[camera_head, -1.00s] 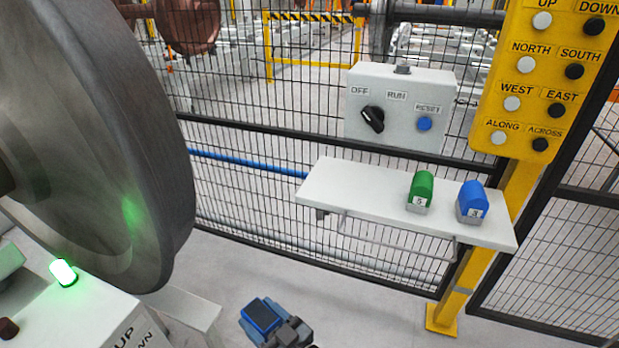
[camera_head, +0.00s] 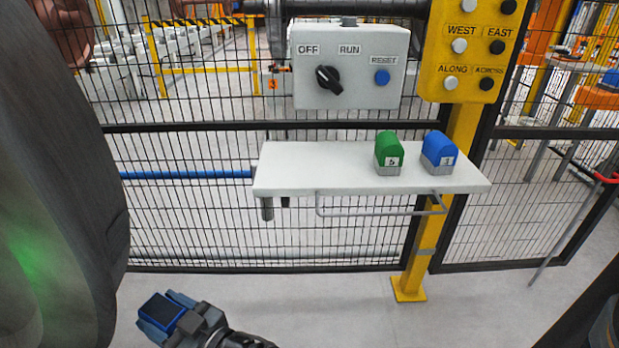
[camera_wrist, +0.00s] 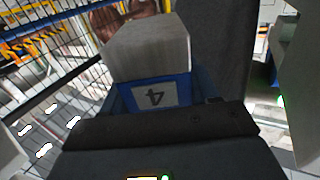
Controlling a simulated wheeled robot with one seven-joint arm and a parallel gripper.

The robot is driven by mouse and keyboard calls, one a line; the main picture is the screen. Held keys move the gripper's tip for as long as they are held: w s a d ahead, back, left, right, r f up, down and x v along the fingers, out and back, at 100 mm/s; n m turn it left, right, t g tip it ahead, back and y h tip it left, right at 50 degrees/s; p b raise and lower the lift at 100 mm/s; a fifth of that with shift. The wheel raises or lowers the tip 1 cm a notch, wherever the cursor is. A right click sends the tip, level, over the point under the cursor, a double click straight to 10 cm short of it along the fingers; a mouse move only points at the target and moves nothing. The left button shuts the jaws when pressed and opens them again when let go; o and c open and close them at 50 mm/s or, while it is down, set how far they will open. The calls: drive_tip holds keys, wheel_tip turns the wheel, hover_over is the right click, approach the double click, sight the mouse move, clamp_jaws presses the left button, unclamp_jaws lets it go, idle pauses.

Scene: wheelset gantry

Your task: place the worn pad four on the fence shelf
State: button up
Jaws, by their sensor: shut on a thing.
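The worn pad four (camera_wrist: 152,92) is in the wrist view, a blue block with a grey face and a white label reading 4, upside down there. My gripper (camera_head: 168,312) is shut on it, low in the head view, left of and below the shelf. The blue top of the held pad shows there. The fence shelf (camera_head: 310,172) is a white board on the mesh fence. A green pad (camera_head: 389,153) labelled 5 and a blue pad (camera_head: 438,152) labelled 3 stand on its right half. Its left half is bare.
A grey control box (camera_head: 350,68) with a knob and a blue button hangs above the shelf. A yellow post (camera_head: 432,215) with a button panel (camera_head: 470,50) stands at the right. A large grey wheel (camera_head: 60,170) fills the left. A thin rail runs under the shelf front.

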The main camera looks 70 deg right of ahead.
drive_tip(key=s+d+r+m+g+h+b, duration=0.1)
drive_tip(key=s+d+r+m+g+h, duration=0.25)
drive_tip(key=d+r+h, duration=0.3)
drive_tip(key=s+d+r+m+g+h, duration=0.2)
drive_tip(key=d+r+m+h, duration=0.3)
drive_tip(key=d+r, duration=0.3)
drive_tip(key=s+d+r+m+g+h, duration=0.2)
drive_tip(key=s+d+r+m+g, duration=0.15)
drive_tip(key=s+r+g, duration=0.35)
drive_tip(key=s+d+r+m+g+h, duration=0.25)
drive_tip(key=s+m+g, duration=0.3)
drive_tip(key=s, duration=0.35)
drive_tip(key=w+d, duration=0.3)
drive_tip(key=d, duration=0.5)
drive_tip(key=w+d, duration=0.4)
drive_tip(key=d, duration=0.4)
drive_tip(key=shift+n, duration=0.25)
drive_tip(key=f, duration=0.4)
drive_tip(key=d+f, duration=0.1)
drive_tip(key=f, duration=0.1)
drive_tip(key=shift+f, duration=0.35)
drive_tip(key=shift+w+d+f, duration=0.1)
drive_tip(key=shift+d+f, duration=0.1)
drive_tip(key=shift+f, duration=0.05)
